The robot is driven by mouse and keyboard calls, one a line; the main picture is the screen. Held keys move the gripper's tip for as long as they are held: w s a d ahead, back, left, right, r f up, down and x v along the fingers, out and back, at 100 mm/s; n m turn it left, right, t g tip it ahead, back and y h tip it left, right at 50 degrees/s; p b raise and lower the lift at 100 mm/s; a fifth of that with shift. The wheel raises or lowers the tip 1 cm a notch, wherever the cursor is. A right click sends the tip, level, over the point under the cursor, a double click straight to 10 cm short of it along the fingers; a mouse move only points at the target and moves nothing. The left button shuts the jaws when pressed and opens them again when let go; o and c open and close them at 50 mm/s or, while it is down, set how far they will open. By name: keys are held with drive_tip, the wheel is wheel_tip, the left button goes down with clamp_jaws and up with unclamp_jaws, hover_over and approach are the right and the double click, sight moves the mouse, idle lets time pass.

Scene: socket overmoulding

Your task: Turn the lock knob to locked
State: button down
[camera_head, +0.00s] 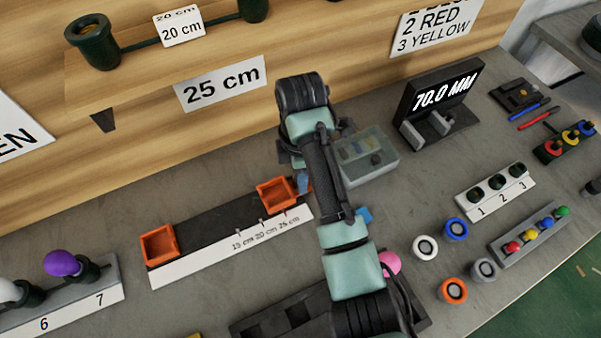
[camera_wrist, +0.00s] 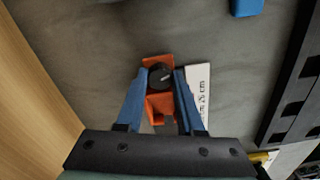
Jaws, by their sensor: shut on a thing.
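The lock knob (camera_wrist: 161,75) is a dark round knob with a pale mark, on top of an orange block (camera_wrist: 158,105) in the wrist view. My gripper (camera_wrist: 161,78) has its two blue fingers on either side of the knob, shut on it. In the head view the orange block (camera_head: 277,194) sits at the right end of the dark rail with the white scale (camera_head: 235,247) marked 15, 20 and 25 cm. My arm hides the knob and most of the gripper there. Which way the knob's mark counts as locked cannot be told.
A second orange block (camera_head: 159,244) is at the rail's left end. A clear box (camera_head: 368,160) stands right behind my arm, and a gauge (camera_head: 438,105) reads 70.0 MM. Coloured rings (camera_head: 453,290) lie at the right. A dark tray (camera_head: 270,320) is in front.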

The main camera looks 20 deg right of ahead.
drive_tip(key=shift+r+m+p, duration=0.25)
drive_tip(key=shift+m+p, duration=0.05)
drive_tip(key=shift+p, duration=0.4)
drive_tip(key=shift+f+m+p, duration=0.25)
drive_tip(key=shift+m+p, duration=0.05)
drive_tip(key=shift+m, duration=0.1)
drive_tip(key=c, duration=0.5)
unclamp_jaws()
wheel_tip(320, 180, up, 13)
drive_tip(key=p, duration=0.7)
